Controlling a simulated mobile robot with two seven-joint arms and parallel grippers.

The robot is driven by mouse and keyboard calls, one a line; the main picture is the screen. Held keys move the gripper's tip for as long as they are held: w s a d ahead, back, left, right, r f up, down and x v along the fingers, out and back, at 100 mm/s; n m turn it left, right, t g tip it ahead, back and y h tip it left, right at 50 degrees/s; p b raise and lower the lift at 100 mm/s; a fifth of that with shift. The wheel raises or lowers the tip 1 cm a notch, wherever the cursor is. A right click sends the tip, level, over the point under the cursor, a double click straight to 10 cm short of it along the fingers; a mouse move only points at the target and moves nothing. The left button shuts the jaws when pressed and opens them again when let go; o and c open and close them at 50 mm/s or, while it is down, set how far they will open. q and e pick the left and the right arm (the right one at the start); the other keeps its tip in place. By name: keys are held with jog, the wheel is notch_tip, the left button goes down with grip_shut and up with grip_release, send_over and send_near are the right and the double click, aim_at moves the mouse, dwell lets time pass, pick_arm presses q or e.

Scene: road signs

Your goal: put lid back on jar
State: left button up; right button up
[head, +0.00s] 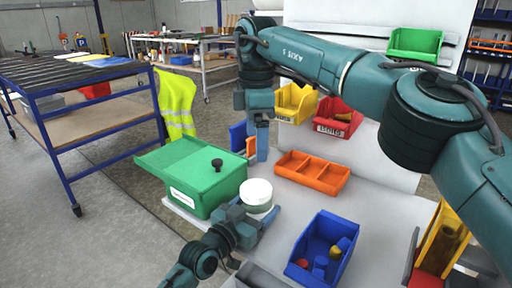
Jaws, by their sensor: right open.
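A white round jar (258,192) stands at the front left of the grey table, beside the green box. My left gripper (251,217) comes in from below, with its fingers on both sides of the jar's lower part. The jar's top looks pale and round; I cannot tell whether that is a lid or the opening. A small black knob-like piece (217,164) sits on top of the green box; I cannot tell if it belongs to a lid. My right gripper (257,150) points down, open, above the table behind the jar, with no lid visible in it.
An orange divided tray (312,174) lies mid-table. A blue bin (323,248) with small parts stands in front. Yellow (296,103) and red (338,118) bins stand behind. Bare table lies between jar and blue bin.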

pick_arm(q)
jog(key=o, duration=2)
jog(key=shift+c, duration=0.2)
jog(key=shift+s, duration=0.1)
jog(key=p+v, duration=0.1)
jog(key=v, duration=1.2)
jog(key=shift+a, duration=0.1)
